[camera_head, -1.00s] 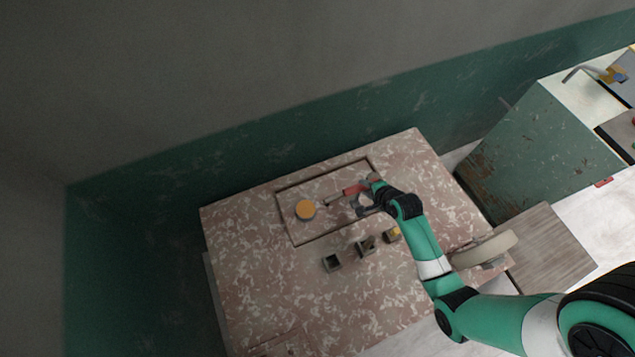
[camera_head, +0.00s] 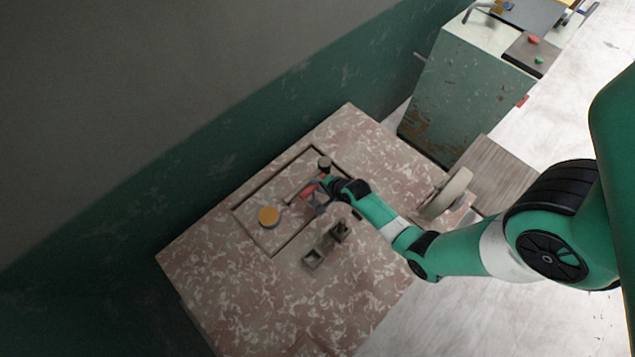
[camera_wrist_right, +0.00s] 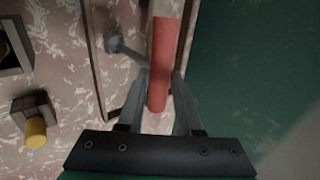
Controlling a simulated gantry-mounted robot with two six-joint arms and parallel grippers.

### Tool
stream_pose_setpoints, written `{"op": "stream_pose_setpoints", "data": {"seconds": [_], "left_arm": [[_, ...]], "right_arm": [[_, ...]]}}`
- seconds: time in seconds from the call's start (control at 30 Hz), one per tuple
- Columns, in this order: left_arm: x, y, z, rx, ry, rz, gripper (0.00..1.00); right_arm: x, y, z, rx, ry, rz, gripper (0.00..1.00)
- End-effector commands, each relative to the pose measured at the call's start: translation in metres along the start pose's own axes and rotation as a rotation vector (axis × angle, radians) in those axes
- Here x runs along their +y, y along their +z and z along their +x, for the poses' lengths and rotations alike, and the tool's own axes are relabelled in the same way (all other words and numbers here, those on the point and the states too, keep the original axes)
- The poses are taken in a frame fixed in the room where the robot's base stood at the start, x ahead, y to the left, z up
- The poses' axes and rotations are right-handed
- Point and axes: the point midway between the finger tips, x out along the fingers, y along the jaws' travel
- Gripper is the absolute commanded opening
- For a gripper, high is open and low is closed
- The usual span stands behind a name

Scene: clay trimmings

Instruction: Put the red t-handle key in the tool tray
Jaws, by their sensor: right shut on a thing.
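The red t-handle key (camera_head: 309,189) shows at my right gripper (camera_head: 320,195) in the head view, within the outline of the thin-rimmed rectangular tray (camera_head: 238,211) on the mottled pink table. In the right wrist view, its red bar (camera_wrist_right: 161,65) runs between the two fingers of my right gripper (camera_wrist_right: 160,90), which is shut on it close to its near end. A grey rod with a knob (camera_wrist_right: 122,45) shows to the left of the bar; whether it belongs to the key I cannot tell. Height above the tray is unclear. My left gripper is not in view.
A round orange-topped thing (camera_head: 269,217) and a dark cylinder (camera_head: 324,163) are at the tray. A yellow-topped block (camera_wrist_right: 36,130) shows in the wrist view.

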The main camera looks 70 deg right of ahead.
Motion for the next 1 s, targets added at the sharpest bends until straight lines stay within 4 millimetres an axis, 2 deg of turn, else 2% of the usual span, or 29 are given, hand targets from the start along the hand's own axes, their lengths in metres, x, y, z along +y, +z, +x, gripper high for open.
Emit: {"op": "stream_pose_setpoints", "data": {"seconds": [0.37,0.4,0.53,0.83,0.93,1.0], "left_arm": [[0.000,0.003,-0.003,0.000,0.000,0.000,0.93],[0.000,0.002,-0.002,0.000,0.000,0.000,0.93],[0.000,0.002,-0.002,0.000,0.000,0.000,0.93],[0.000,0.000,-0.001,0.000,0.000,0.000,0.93],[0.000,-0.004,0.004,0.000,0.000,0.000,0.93],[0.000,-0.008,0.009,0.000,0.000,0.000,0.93]], "right_arm": [[0.003,0.000,0.005,0.001,-0.004,0.000,0.00],[0.002,0.000,0.004,0.001,-0.002,0.000,0.41],[0.002,0.000,0.003,0.001,-0.002,0.000,0.64],[0.001,0.000,0.002,0.001,-0.002,0.000,0.64],[-0.001,0.000,-0.007,0.001,-0.001,0.000,0.64],[-0.002,0.000,-0.020,0.001,-0.002,0.000,0.64]]}}
